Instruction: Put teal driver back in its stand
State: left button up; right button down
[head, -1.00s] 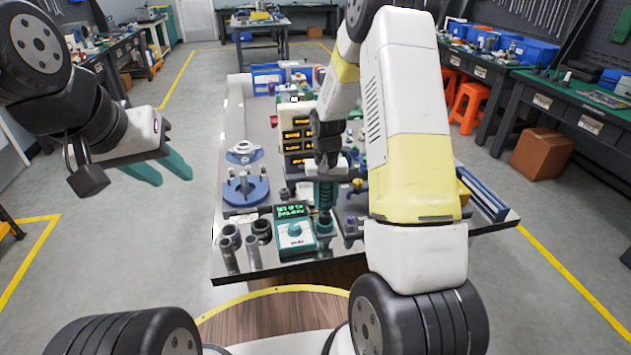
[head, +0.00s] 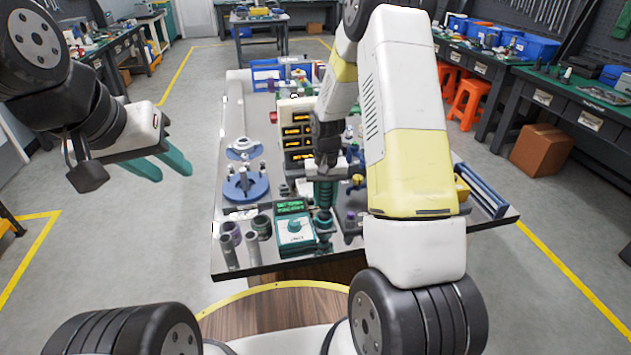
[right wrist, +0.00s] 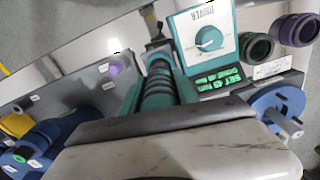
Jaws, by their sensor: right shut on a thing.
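The teal driver (head: 323,193) has a ribbed teal and dark grip. It stands roughly upright over the front of the bench, beside the teal controller box (head: 294,229). My right gripper (head: 324,180) points down and is shut on it. In the right wrist view the ribbed driver (right wrist: 158,86) lies between the teal fingers, and a dark part (right wrist: 153,32) shows beyond its end. I cannot tell whether the driver's lower end sits in a stand, as the parts below it overlap. My left gripper (head: 158,166) is open and empty, left of the bench.
Grey and dark cylinders (head: 230,248) stand left of the controller. Blue round fixtures (head: 246,184) lie behind them. A unit with orange displays (head: 297,130) stands behind the driver. A small purple-topped part (head: 351,222) is close on the right.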

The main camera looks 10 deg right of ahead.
jog(key=shift+f, duration=0.75)
dwell(1.2)
jog(key=c, duration=0.8)
grip_release()
jog(key=shift+c, duration=0.2)
jog(key=shift+r, duration=4.45)
jog(key=shift+r, duration=0.25)
jog(key=s+r+t+y, duration=0.1)
jog(key=s+r+t, duration=0.1)
jog(key=s+r, duration=0.45)
jog(key=s+r+t, duration=0.1)
jog(key=s+r, duration=0.2)
jog(key=r, duration=0.7)
jog(key=s+a+r+t, duration=0.1)
jog(key=s+r, duration=0.2)
jog(key=s, duration=0.4)
jog(key=s+a+r+n+t+y, duration=0.1)
jog(key=s+r+t, duration=0.1)
jog(key=s+r, duration=0.2)
jog(key=s, duration=0.3)
jog(key=shift+n, duration=0.3)
